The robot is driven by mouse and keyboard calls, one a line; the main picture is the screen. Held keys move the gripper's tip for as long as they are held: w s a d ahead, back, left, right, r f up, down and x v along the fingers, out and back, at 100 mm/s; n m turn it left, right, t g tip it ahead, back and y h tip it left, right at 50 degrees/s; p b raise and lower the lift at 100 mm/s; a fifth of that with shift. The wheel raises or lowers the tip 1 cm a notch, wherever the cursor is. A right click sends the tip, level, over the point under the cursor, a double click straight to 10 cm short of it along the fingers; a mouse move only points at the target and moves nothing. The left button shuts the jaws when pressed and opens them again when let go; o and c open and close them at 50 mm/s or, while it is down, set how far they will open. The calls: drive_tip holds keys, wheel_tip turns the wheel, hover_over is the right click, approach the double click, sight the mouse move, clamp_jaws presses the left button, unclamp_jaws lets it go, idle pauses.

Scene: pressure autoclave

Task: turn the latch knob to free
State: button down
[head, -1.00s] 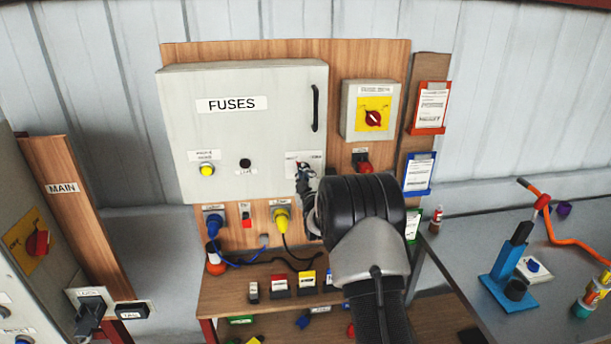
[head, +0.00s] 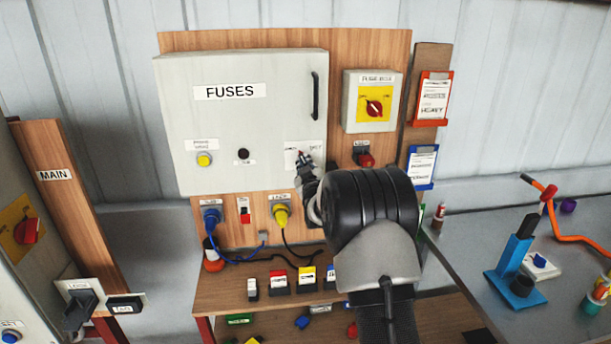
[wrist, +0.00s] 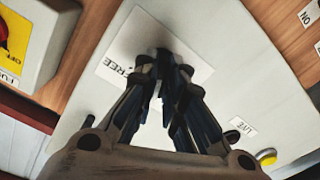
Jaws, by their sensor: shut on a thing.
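The fuse box (head: 235,115) is a pale grey cabinet with a FUSES label and a shut door. At the lower right of its door is a white latch plate (head: 291,158); this plate also shows in the wrist view (wrist: 133,42), with the word FREE on it. My gripper (head: 303,159) is at this plate, its fingers closed together on the latch knob. In the wrist view my gripper (wrist: 166,62) covers the knob almost wholly, so the way the knob points cannot be told.
A black door handle (head: 315,95) stands out above the plate. To the right is a grey switch box (head: 350,103) with a red rotary switch. Below are blue (head: 211,217) and yellow plugs (head: 281,214) with cables. A shelf with several small blocks lies beneath.

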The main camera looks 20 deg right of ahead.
drive_tip(key=m+b, duration=0.3)
drive_tip(key=b, duration=0.1)
drive_tip(key=shift+f+m, duration=0.15)
drive_tip(key=shift+m, duration=0.25)
drive_tip(key=m+b, duration=0.3)
drive_tip(key=shift+m, duration=0.3)
drive_tip(key=m+b, duration=0.2)
drive_tip(key=m, duration=0.1)
drive_tip(key=shift+r+m+b, duration=0.2)
drive_tip(key=shift+m+b, duration=0.55)
drive_tip(key=shift+m, duration=0.95)
drive_tip(key=c, duration=1.7)
unclamp_jaws()
drive_tip(key=shift+s, duration=0.1)
